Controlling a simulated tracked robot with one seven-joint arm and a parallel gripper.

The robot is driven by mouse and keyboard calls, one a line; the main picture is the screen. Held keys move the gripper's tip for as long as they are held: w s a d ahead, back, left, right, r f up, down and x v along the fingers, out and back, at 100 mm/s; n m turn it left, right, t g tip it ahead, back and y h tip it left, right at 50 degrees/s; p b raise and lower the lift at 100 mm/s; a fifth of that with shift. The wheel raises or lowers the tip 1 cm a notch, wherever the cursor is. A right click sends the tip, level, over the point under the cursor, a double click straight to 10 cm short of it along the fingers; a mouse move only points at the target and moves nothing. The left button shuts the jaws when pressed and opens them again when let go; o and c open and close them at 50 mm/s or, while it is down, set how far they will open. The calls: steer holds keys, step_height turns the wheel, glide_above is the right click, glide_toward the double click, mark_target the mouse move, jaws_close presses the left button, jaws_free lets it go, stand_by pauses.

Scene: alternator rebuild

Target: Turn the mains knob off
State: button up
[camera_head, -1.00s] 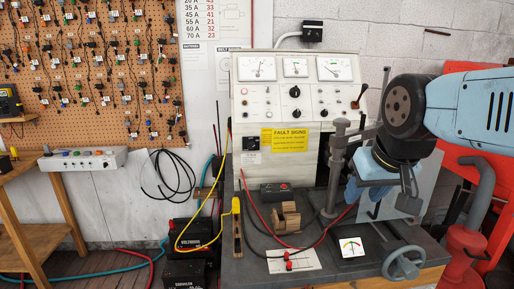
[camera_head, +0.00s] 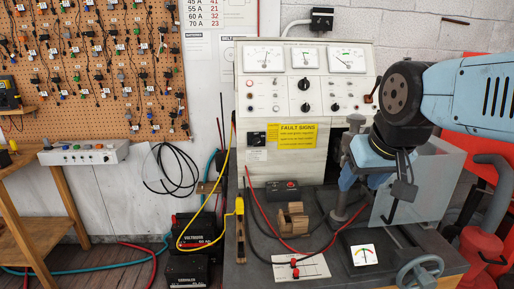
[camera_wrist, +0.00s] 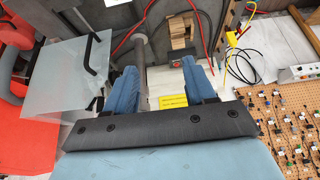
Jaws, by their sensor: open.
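The white test bench panel (camera_head: 275,122) stands at the back, with meters along its top. A black knob on a pale plate (camera_head: 256,138) sits left of the yellow fault sign (camera_head: 292,136). Other black knobs (camera_head: 304,84) sit under the meters. I cannot read which one is the mains knob. My gripper (camera_head: 363,179) hangs in front of the panel's lower right, apart from the knobs. In the wrist view my gripper (camera_wrist: 163,80) is open, its blue fingers apart with nothing held. The yellow sign also shows there (camera_wrist: 172,101); the knobs are hidden or unclear.
A clear shield (camera_head: 432,180) with a black handle stands right of my gripper. A grey post (camera_head: 338,196), a wooden block (camera_head: 291,218) and red and black leads lie on the bench. A handwheel (camera_head: 420,270) is at the front right. The pegboard (camera_head: 90,60) hangs left.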

steer(key=shift+o, duration=0.2)
steer(key=w+a+f+t, duration=0.1)
steer(key=w+t, duration=0.1)
steer(key=w, duration=0.6)
steer(key=w+a+n+t+y, duration=0.1)
steer(key=w, duration=0.7)
steer(key=shift+w+a+f+n+t, duration=0.3)
steer(key=shift+w+f+t, duration=0.05)
steer(key=shift+w+t, duration=0.05)
steer(key=n+t, duration=0.3)
steer(key=t, duration=0.5)
glide_toward(257, 144)
steer(key=w+d+r, duration=0.1)
steer(key=w+d, duration=0.1)
steer(key=d, duration=0.4)
steer(key=a+f+n+t+y, duration=0.4)
steer(key=a, duration=0.1)
steer(key=shift+x, duration=3.5)
steer(key=shift+w+d+f, duration=0.1)
steer(key=shift+f, duration=0.05)
